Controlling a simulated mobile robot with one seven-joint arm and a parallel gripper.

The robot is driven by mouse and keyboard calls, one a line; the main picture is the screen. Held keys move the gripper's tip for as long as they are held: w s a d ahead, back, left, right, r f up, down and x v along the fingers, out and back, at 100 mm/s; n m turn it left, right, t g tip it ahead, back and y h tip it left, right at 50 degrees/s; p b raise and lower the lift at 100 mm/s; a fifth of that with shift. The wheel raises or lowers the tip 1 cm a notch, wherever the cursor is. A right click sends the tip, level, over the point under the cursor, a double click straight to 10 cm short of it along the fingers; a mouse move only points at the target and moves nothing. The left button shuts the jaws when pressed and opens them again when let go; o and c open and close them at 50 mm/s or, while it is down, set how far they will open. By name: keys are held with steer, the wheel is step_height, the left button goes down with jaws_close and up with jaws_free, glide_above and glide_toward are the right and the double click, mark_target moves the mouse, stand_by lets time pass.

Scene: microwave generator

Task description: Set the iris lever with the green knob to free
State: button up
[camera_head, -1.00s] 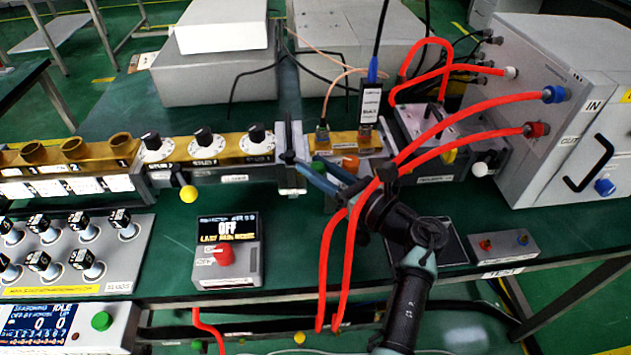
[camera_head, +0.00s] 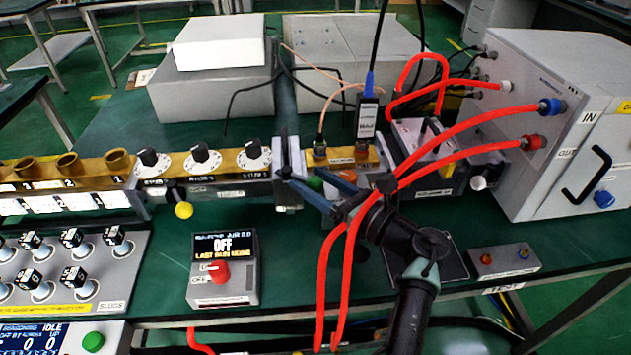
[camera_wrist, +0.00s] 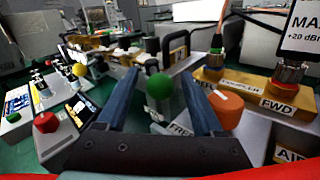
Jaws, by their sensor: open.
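The green knob (camera_wrist: 159,87) is a round ball, seen between the two blue fingers of my gripper (camera_wrist: 160,78) in the wrist view. Both fingers stand apart, open, with no visible contact on the knob; I cannot tell how deep it sits between them. A label reading "FREE" (camera_wrist: 182,130) shows partly behind the right finger. In the head view the green knob (camera_head: 315,184) shows beside the grey flange, with my gripper (camera_head: 298,173) around that spot. The lever's stem is mostly hidden.
An orange knob (camera_wrist: 225,108) stands close to the right finger, beside the "FWD" block. A yellow ball knob (camera_head: 183,210) is at the left on the gold waveguide line. Red hoses (camera_head: 350,265) cross near my arm. A box with a red switch (camera_head: 217,271) sits in front.

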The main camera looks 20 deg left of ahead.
steer(key=v, duration=1.3)
steer(key=shift+b, duration=0.35)
